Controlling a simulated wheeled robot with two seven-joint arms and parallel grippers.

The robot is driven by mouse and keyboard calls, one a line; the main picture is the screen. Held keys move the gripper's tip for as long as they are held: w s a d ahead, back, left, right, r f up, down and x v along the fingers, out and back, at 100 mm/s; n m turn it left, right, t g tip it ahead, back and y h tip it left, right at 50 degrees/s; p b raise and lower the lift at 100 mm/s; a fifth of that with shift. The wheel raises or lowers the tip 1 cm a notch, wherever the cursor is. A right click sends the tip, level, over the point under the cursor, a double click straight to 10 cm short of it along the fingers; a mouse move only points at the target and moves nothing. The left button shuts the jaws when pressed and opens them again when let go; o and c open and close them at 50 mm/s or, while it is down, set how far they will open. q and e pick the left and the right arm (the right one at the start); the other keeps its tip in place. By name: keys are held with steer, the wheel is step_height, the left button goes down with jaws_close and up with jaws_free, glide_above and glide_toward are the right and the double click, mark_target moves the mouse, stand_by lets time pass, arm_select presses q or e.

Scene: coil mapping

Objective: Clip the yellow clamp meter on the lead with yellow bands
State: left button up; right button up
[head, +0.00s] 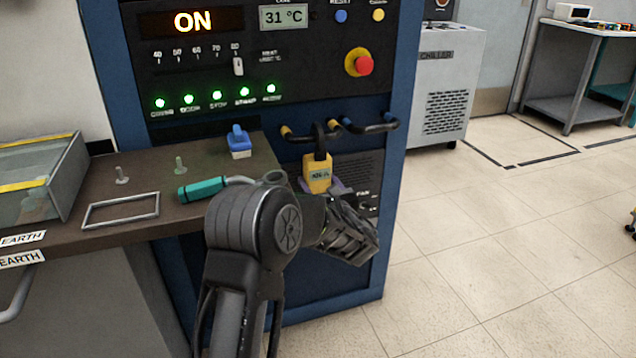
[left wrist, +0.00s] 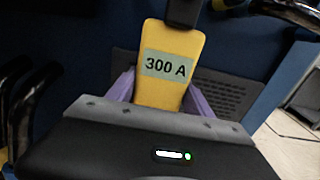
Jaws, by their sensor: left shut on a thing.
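The yellow clamp meter (head: 317,176) is upright in front of the blue cabinet, its black jaw at the top. My left gripper (head: 320,187) is shut on its body, with purple fingers on both sides. In the left wrist view the meter (left wrist: 168,85) shows a label or display of "300 A" between the fingers (left wrist: 160,92). The black lead with yellow bands (head: 300,138) sticks out from the cabinet front. The jaw overlaps this lead near its right end; I cannot tell whether it is closed around it. My right gripper is not in view.
A second lead with blue bands (head: 370,128) is just right of the yellow-banded one. A glass-sided box (head: 40,180) is at the left.

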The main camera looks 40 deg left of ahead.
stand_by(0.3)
arm_select(q)
steer(key=o, duration=1.8)
steer(key=shift+c, duration=0.2)
steer(key=p+v, duration=0.1)
steer(key=v, duration=0.6)
steer(key=shift+s+d+p, duration=0.25)
steer(key=shift+d+p, duration=0.1)
